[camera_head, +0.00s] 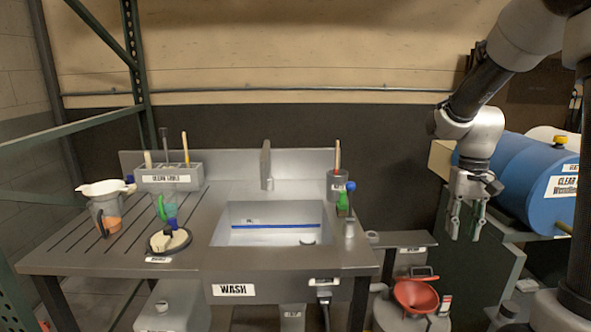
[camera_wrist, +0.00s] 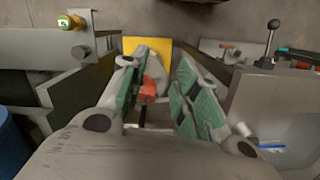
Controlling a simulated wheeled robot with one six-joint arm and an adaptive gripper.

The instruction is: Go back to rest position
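My gripper (camera_head: 465,236) hangs from my arm at the right of the head view, fingers pointing down. It is right of the wash sink, in front of the blue drum and above floor level. Its two green-padded fingers are apart, with nothing held between them. In the wrist view my gripper (camera_wrist: 163,66) also shows a clear gap between the pads. Something red-orange lies farther below, seen through the gap.
The wash sink (camera_head: 235,262) and its grey counter (camera_head: 75,256) are at centre-left. A blue drum (camera_head: 520,170) lies on a support at right. A red funnel (camera_head: 416,296) stands low in front. A green metal frame (camera_head: 133,45) is at left.

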